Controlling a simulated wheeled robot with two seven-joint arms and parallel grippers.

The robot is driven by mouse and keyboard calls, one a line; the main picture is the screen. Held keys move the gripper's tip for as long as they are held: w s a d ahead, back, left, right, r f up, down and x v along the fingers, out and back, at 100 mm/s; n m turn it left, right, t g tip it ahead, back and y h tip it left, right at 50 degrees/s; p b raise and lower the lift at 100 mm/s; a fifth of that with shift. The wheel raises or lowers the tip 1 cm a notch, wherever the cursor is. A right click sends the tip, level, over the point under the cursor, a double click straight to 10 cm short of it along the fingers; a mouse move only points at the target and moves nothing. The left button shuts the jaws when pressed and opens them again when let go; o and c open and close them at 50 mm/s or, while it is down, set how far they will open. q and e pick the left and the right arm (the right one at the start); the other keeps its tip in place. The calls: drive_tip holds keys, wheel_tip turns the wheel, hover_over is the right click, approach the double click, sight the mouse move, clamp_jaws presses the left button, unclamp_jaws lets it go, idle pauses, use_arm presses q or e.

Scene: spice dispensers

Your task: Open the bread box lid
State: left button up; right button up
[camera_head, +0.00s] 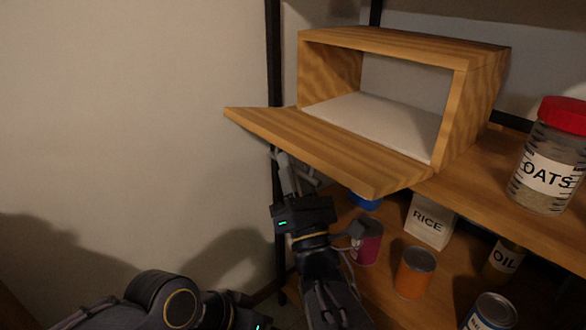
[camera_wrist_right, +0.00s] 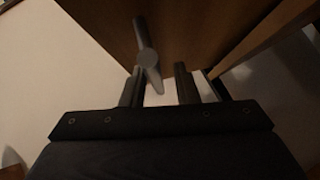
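The wooden bread box (camera_head: 405,42) stands on the upper shelf with its front open, showing a pale, empty floor inside. Its lid (camera_head: 330,150) is swung down and out, roughly level, reaching past the shelf edge. My right gripper (camera_head: 296,174) is below the lid's outer edge, partly hidden by it. In the right wrist view, the lid (camera_wrist_right: 190,30) fills the top and a grey metal handle (camera_wrist_right: 147,60) shows near the spread fingers (camera_wrist_right: 158,88). Whether they touch the handle is unclear. My left arm shows at the bottom left; its fingers are out of view.
An oats jar (camera_head: 546,165) with a red cap stands right of the box. On the lower shelf are a rice package (camera_head: 430,222), an orange can (camera_head: 414,272), a magenta can (camera_head: 367,246) and an oil container (camera_head: 505,258).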

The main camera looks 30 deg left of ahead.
drive_tip(key=shift+o, duration=0.2)
drive_tip(key=shift+s, duration=0.15)
drive_tip(key=v, duration=0.7)
drive_tip(key=shift+d+f+p, duration=0.25)
drive_tip(key=shift+p, duration=0.2)
drive_tip(key=shift+s, duration=0.15)
